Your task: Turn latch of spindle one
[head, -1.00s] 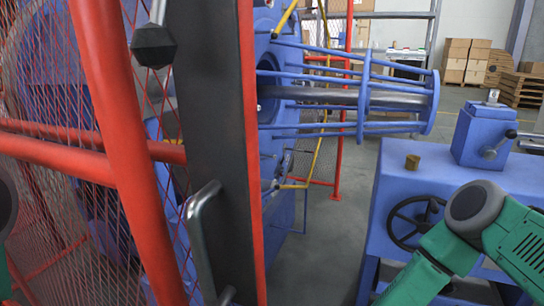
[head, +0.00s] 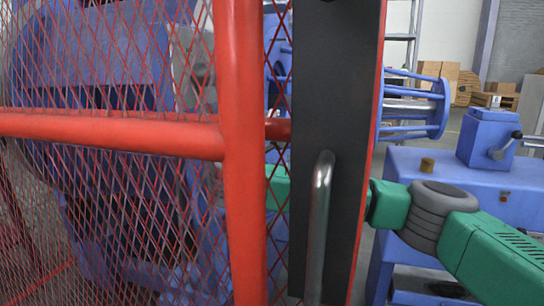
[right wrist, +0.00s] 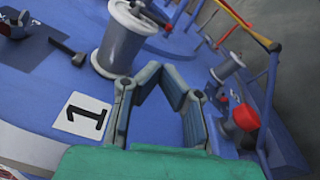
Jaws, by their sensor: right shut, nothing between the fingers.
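In the right wrist view, my right gripper (right wrist: 161,72) is shut and empty, its fingers meeting in a point over the blue machine. A white plate with a black 1 (right wrist: 82,115) lies left of the fingers. A grey spool (right wrist: 120,42) stands just beyond the fingertips. A dark lever-like piece (right wrist: 68,51) sits left of the spool, and a red knob (right wrist: 243,118) right of the gripper. I cannot tell which part is the latch. In the head view my green right arm reaches left behind the dark post, and its gripper is hidden. My left gripper is not in view.
A red-framed mesh guard (head: 242,150) with a dark post (head: 335,100) and metal handle (head: 319,225) stands close in front. The blue machine (head: 90,75) is behind the mesh. A blue bench (head: 450,168) stands at the right. A smaller spool (right wrist: 228,66) is right of the gripper.

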